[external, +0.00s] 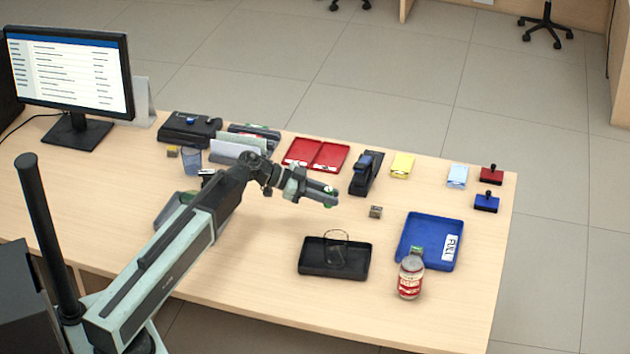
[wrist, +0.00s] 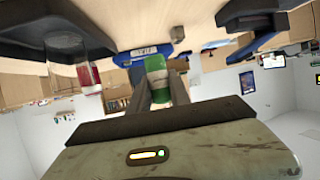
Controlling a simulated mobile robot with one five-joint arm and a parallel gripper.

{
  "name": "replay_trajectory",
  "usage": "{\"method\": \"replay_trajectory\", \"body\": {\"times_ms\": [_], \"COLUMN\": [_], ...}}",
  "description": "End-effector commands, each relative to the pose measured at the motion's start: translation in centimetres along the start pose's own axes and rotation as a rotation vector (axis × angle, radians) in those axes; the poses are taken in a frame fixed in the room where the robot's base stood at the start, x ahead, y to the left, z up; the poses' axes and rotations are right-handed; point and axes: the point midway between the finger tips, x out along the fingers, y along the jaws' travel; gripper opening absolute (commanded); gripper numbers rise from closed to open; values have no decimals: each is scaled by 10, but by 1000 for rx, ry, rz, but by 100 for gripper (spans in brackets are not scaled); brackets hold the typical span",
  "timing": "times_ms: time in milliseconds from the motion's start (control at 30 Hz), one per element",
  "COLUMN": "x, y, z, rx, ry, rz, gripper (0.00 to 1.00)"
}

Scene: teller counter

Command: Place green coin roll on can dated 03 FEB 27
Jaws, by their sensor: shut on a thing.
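My gripper (external: 331,196) is shut on a green coin roll (wrist: 157,78) and holds it above the middle of the counter. The roll's green end also shows between the fingers in the external view (external: 328,190). A red and clear shape (wrist: 88,75) in the wrist view may be the same container. No date is legible.
A black tray (external: 310,270) with a clear glass (external: 336,254) lies between my gripper and the container. A blue tray (external: 430,228) marked FULL is behind the container.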

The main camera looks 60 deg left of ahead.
Motion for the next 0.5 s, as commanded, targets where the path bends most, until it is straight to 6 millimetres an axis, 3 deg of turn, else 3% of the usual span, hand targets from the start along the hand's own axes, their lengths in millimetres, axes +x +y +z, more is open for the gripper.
{"method": "replay_trajectory", "body": {"times_ms": [33,200,400,500], "x": [13,68,122,140], "y": [14,80,168,206], "z": [-26,-89,-156,-179], "rx": [17,75,136,159], "ry": [1,4,6,7], "rz": [41,190,347,402], "gripper": [0,0,0,0]}}
